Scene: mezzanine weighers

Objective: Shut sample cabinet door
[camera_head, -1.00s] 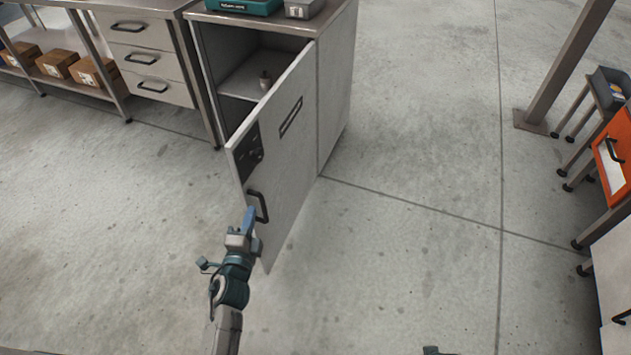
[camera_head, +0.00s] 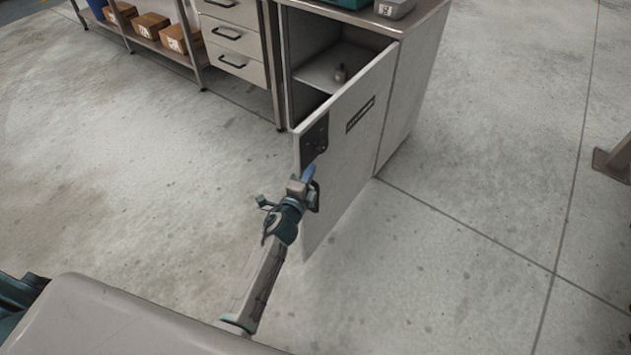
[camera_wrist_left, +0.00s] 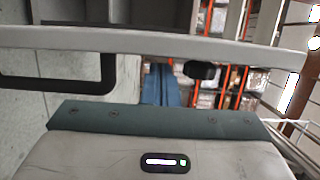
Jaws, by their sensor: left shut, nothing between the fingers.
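The sample cabinet (camera_head: 425,75) is grey and stands at the top middle of the head view. Its door (camera_head: 352,145) stands wide open, hinged at the right, with a dark lock plate (camera_head: 314,140) and a black bar handle (camera_head: 316,198) near the free edge. My left gripper (camera_head: 309,173) is shut and empty, its blue fingertips by the free edge between plate and handle. In the left wrist view the blue fingers (camera_wrist_left: 160,85) lie under the pale door edge (camera_wrist_left: 140,38), with the handle (camera_wrist_left: 60,86) to their left. I cannot tell whether they touch the door. My right gripper is out of view.
A small object (camera_head: 340,74) stands on the cabinet's inner shelf. A drawer unit (camera_head: 233,41) and a low shelf with cardboard boxes (camera_head: 150,26) stand to the left. A post foot (camera_head: 615,163) is at the right edge. The floor around the door is clear.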

